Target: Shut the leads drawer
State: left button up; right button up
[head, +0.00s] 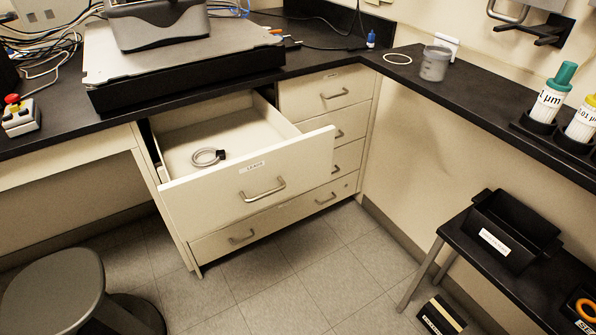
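The leads drawer (225,179) is pulled well out of the cabinet below the black bench. Its cream front carries a white label and a curved metal handle (263,190). A coiled grey cable (208,156) lies inside, and the rest of the visible drawer floor is bare. Neither of my grippers shows in the head view.
Closed drawers (327,91) stand to the right of the open one, and a closed drawer (240,236) lies below. A dark stool (55,293) stands at front left. A low table (459,244) with a black bin (511,232) stands at right. The floor (300,262) before the drawer is clear.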

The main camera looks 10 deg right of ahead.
aim_at(268, 161)
jog(key=z, duration=0.25)
jog(key=i, duration=0.95)
jog(key=u, duration=0.55)
jog(key=k, duration=1.2)
jog(key=z, duration=0.3)
jog(key=i, duration=0.7)
jog(key=u, duration=0.2)
